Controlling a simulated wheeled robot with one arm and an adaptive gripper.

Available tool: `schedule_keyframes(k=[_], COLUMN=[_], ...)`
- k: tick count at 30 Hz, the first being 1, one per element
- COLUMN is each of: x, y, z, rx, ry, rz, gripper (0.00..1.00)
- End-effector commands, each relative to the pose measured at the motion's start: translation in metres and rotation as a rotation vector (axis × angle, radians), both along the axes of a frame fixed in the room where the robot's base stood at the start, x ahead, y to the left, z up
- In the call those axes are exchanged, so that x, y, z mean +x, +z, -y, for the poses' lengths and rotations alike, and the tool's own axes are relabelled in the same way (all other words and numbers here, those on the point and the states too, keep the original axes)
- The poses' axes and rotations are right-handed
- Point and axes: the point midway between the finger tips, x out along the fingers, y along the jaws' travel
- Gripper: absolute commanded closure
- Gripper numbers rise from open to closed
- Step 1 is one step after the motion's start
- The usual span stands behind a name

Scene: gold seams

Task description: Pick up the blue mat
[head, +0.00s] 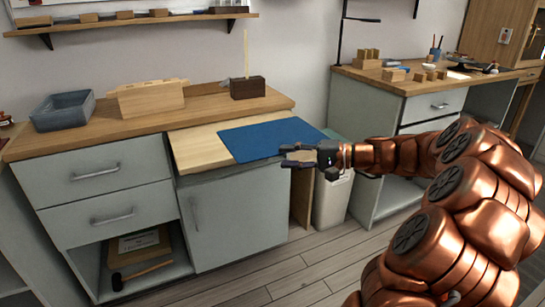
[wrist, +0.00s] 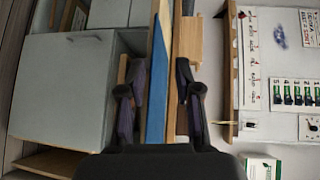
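The blue mat (head: 262,138) lies flat on a pale wooden board (head: 200,149) at the front of the workbench, its right part reaching toward the board's right side. My gripper (head: 289,155) is at the mat's front right edge. In the wrist view the mat (wrist: 156,85) shows nearly edge-on as a narrow blue strip. The fingers of my gripper (wrist: 160,70) stand apart on either side of it, with gaps visible, so it is open. Whether a finger touches the mat I cannot tell.
On the workbench (head: 105,120) stand a grey-blue tray (head: 62,111), a wooden block rack (head: 147,98) and a dark block (head: 248,88) with a thin upright stick. A pale bin (head: 332,200) stands below my gripper. A second desk (head: 410,85) is at the right.

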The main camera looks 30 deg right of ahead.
Motion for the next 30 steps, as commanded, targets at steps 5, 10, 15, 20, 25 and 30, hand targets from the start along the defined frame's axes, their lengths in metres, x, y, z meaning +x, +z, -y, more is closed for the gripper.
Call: schedule_keyframes(k=[5, 10, 15, 20, 25, 30], x=[-0.003, -0.005, 0.007, 0.018, 0.033, 0.050], y=[-0.028, -0.031, -0.029, -0.029, -0.027, -0.025], z=[0.077, 0.103, 0.097, 0.090, 0.083, 0.073], rx=[0.055, 0.070, 0.073, 0.072, 0.070, 0.070], ry=[-0.153, -0.208, -0.210, -0.209, -0.209, -0.207], rz=[0.088, 0.123, 0.127, 0.126, 0.124, 0.123], gripper=[0.67, 0.67, 0.67, 0.67, 0.67, 0.67])
